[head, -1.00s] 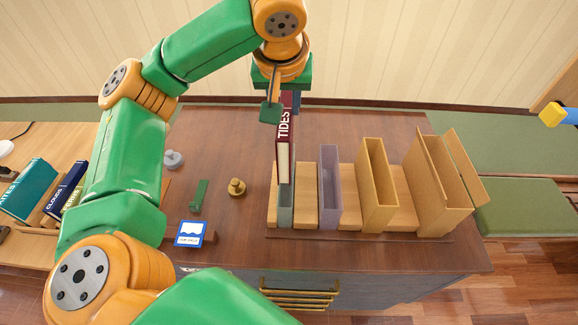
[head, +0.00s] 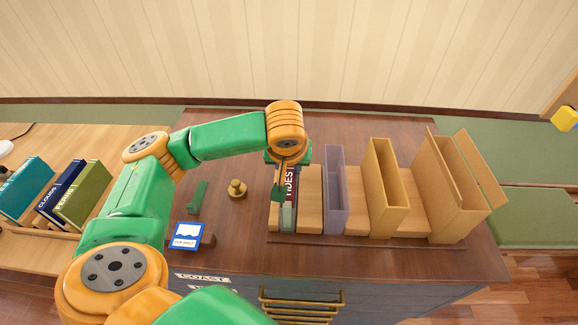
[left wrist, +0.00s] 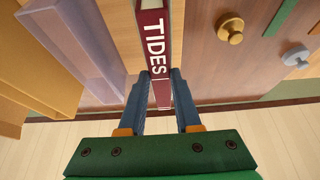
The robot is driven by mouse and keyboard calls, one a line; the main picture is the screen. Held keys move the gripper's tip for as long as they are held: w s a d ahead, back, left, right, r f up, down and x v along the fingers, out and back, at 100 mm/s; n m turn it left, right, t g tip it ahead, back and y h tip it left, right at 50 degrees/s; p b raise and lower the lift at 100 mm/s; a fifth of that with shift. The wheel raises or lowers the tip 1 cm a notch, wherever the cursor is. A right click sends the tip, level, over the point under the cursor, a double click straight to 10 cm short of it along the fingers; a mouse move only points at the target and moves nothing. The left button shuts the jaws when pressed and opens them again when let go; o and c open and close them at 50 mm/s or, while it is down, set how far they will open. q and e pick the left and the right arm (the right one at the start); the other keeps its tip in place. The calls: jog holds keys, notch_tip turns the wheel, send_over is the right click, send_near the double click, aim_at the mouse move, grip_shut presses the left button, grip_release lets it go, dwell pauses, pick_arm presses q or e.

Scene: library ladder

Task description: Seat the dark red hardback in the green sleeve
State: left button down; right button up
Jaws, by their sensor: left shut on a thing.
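The dark red hardback (head: 291,184), marked TIDES, is upright, with its lower part at the grey-green sleeve (head: 287,222) in the head view. It looks to be down between the sleeve's walls, but my gripper and arm hide part of it, so I cannot tell its depth. My left gripper (head: 283,182) is shut on the book at its far end. In the left wrist view, the two blue fingers (left wrist: 161,98) lie on either side of the red spine (left wrist: 156,40). My right gripper is not in view.
Right of the sleeve stand wooden blocks (head: 310,200), a lavender sleeve (head: 334,205), a tan sleeve (head: 385,190) and a wider wooden one (head: 440,190). Left are a brass knob (head: 237,189), a green strip (head: 198,197) and a blue-framed card (head: 187,235). Books (head: 84,193) stand on the left table.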

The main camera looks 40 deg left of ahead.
pick_arm(q)
jog(key=shift+f, duration=0.1)
jog(key=c, duration=0.6)
grip_release()
jog(key=shift+d+r, duration=0.1)
jog(key=shift+r, duration=0.35)
jog(key=p+v, duration=0.4)
jog(key=v, duration=0.7)
jog(key=shift+s+r, duration=0.2)
jog(key=shift+s, duration=0.1)
jog(key=shift+w+f, duration=0.1)
